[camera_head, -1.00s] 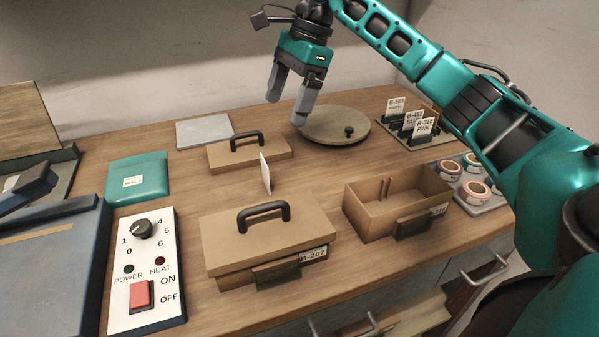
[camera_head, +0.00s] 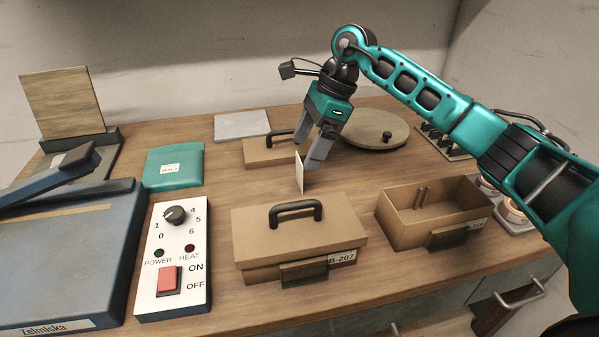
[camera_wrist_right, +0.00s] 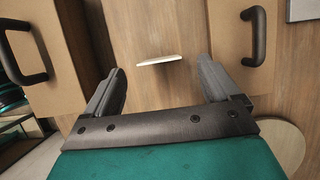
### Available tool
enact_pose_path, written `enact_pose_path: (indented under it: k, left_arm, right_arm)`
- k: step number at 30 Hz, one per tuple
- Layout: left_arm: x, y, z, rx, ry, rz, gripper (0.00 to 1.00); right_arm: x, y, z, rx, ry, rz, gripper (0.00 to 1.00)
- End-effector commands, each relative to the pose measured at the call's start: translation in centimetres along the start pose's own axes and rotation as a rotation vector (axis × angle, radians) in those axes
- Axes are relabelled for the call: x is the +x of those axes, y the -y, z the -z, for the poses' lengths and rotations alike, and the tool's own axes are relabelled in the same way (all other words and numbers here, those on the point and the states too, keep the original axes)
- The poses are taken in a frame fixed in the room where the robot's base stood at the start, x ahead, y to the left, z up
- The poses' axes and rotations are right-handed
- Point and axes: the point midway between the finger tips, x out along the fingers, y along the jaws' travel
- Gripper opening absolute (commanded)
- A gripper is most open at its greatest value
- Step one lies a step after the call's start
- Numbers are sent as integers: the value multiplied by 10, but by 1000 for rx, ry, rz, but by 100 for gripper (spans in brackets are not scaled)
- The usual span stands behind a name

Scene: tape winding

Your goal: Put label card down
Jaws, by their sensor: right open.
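The white label card (camera_head: 299,173) stands on edge, slightly tilted, on the wooden table behind the lidded box marked B-207 (camera_head: 290,230). It also shows in the right wrist view (camera_wrist_right: 160,60) as a thin pale strip ahead of the fingertips, roughly between them. My right gripper (camera_head: 309,150) is open and empty, just behind and above the card, fingers pointing down. I cannot tell whether a finger touches the card. My left gripper is not in view.
A loose lid with a handle (camera_head: 272,151) lies behind the card. An open box (camera_head: 402,234) stands to the right, a round wooden disc (camera_head: 372,137) at the back right. A control panel (camera_head: 177,285) and teal pouch (camera_head: 174,167) are left. Bare table surrounds the card.

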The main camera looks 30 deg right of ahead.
Motion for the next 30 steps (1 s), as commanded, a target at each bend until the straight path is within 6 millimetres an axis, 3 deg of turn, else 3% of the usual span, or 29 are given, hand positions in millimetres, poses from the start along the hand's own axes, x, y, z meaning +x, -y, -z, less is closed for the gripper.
enact_pose_path:
  k: [3, 6, 13, 30]
  left_arm:
    - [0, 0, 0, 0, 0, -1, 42]
    - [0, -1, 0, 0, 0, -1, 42]
    - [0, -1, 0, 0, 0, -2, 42]
    - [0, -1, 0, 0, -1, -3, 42]
  right_arm:
    - [21, -2, -1, 0, 0, -5, 89]
    - [30, -1, -1, -1, 1, -2, 89]
    - [31, -1, -1, -1, 0, -1, 88]
    - [31, -1, -1, -1, 0, -1, 34]
